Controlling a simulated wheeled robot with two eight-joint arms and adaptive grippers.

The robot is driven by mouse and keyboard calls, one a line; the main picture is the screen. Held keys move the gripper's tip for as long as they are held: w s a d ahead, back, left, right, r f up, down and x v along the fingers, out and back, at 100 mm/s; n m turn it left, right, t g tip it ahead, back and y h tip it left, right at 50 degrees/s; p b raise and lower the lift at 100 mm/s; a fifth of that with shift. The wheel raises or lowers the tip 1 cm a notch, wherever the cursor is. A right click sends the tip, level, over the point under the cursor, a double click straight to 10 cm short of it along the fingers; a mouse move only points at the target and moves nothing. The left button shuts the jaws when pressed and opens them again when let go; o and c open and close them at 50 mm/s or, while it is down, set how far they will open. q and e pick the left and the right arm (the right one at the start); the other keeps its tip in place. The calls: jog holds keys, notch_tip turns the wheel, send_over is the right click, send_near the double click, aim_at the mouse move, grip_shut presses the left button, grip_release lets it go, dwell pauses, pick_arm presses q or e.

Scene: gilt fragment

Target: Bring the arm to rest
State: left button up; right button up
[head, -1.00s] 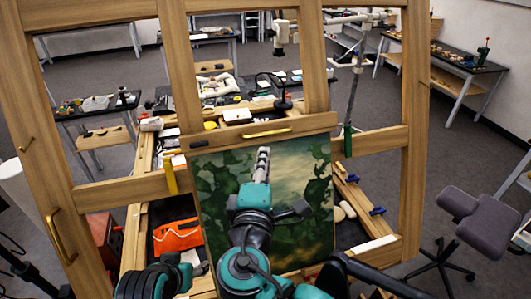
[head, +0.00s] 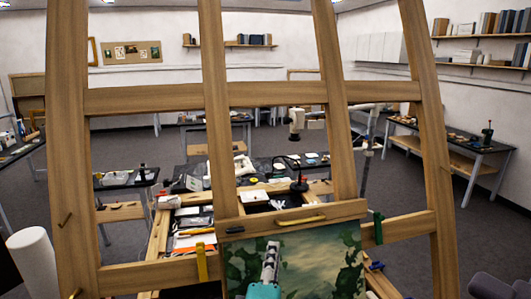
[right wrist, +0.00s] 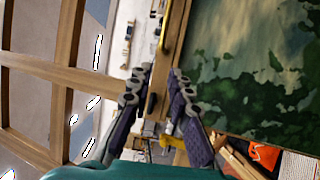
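My right gripper (head: 271,262) shows at the bottom middle of the head view, pointing up in front of a green, leafy painting (head: 325,255). In the right wrist view its two dark, jointed fingers (right wrist: 161,72) stand apart with nothing between them. The painting (right wrist: 255,70) fills the right side of that view. Whether the fingers touch anything cannot be told, but no contact shows. My left arm and gripper are not in the frames now.
A large wooden easel frame (head: 216,120) stands across the head view. Its ledge has a brass handle (head: 301,220). Yellow (head: 201,262) and green (head: 378,228) clamps sit beside the painting. Cluttered worktables (head: 455,145) stand behind, with open grey floor between.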

jog(key=s+d+f+m+g+h+b, duration=0.1)
jog(key=d+f+m+g+b, duration=0.45)
jog(key=f, duration=0.75)
jog(key=s+d+f+m+g+h+b, duration=0.1)
jog(key=d+f+m+b, duration=0.3)
jog(key=d+f, duration=0.7)
pick_arm(q)
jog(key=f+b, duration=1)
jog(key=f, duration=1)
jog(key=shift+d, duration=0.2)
jog(key=shift+b, duration=0.35)
pick_arm(e)
jog(key=s+f+m+g+y, duration=0.1)
jog(key=s+f+m+y, duration=0.1)
jog(key=f, duration=0.8)
jog(key=s+f+m+g+y, duration=0.2)
jog(key=s+f+m, duration=0.3)
jog(key=f, duration=0.6)
jog(key=shift+d, duration=0.2)
jog(key=shift+g, duration=0.25)
